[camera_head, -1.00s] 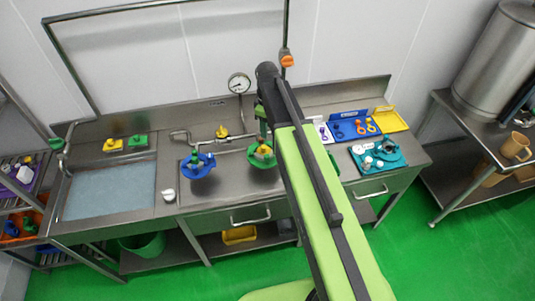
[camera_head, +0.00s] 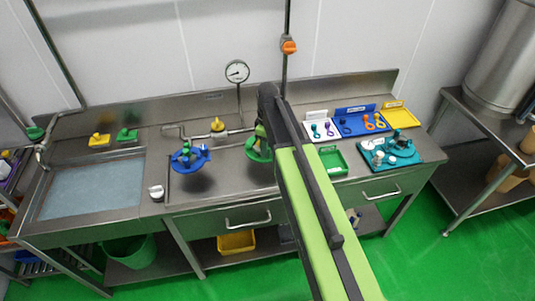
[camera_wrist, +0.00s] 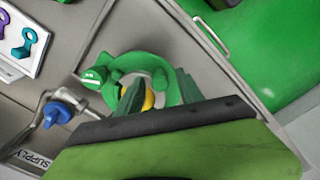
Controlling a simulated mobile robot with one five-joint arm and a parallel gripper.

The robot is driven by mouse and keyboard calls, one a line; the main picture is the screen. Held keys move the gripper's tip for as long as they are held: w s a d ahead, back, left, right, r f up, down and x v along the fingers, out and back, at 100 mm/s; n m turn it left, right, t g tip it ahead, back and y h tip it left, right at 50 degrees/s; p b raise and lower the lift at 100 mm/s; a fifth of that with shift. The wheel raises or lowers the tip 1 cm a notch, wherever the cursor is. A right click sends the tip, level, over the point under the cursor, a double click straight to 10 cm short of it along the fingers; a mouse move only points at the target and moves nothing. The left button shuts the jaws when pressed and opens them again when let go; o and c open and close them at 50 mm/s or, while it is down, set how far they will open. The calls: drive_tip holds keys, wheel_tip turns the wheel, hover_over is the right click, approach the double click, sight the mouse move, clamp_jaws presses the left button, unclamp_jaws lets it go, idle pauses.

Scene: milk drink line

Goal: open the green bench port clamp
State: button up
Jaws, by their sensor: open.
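The green bench port clamp (camera_head: 251,152) is on the steel bench, right of a blue clamp (camera_head: 187,158). My arm hides its right part in the head view. In the wrist view the green clamp (camera_wrist: 113,64) is a ring-shaped fitting with a labelled knob (camera_wrist: 94,77) at its left. My gripper (camera_wrist: 158,92) is open, its two fingers apart over the clamp's ring. A yellow part (camera_wrist: 149,100) shows between the fingers. I cannot tell whether the fingers touch the clamp.
A pressure gauge (camera_head: 237,72) and a pipe with a yellow handle (camera_head: 217,125) stand behind the clamps. A blue-handled valve (camera_wrist: 58,113) shows in the wrist view. Right of my arm are a green tray (camera_head: 343,171), a blue tray (camera_head: 350,132) and a teal mat (camera_head: 413,158). A sink (camera_head: 48,205) is at left.

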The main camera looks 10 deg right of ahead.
clamp_jaws()
idle(0.3)
idle(1.1)
